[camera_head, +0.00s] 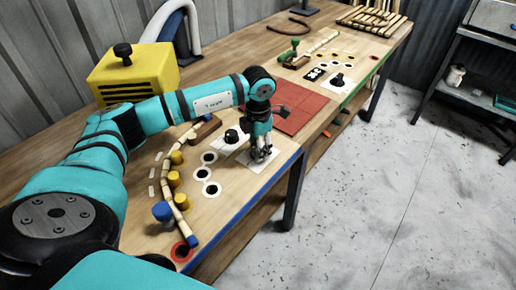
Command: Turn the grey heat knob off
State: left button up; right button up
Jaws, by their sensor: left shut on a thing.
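My left arm reaches across the bench. Its gripper (261,156) points down over a white plate (270,169) near the bench's front edge. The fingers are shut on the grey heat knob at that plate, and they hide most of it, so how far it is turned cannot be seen. A black knob (232,137) stands on another white plate just left of the gripper, apart from it. My right gripper is not in view.
A bent rattan pole (167,175) lies among yellow pegs (173,179) and a blue peg (162,211) at left. A yellow box (135,72) stands behind my arm. A red tiled mat (300,112) lies right of the gripper. A green clamp (289,52) stands farther back.

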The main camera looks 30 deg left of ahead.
pick_arm(q)
jog(key=n, duration=0.6)
jog(key=shift+b, duration=0.3)
jog(key=n, duration=0.3)
jog(key=shift+n, duration=2)
jog(key=shift+w+r, duration=0.1)
jog(key=o, duration=1.1)
jog(key=shift+o, duration=0.2)
notch_tip(320, 180, up, 12)
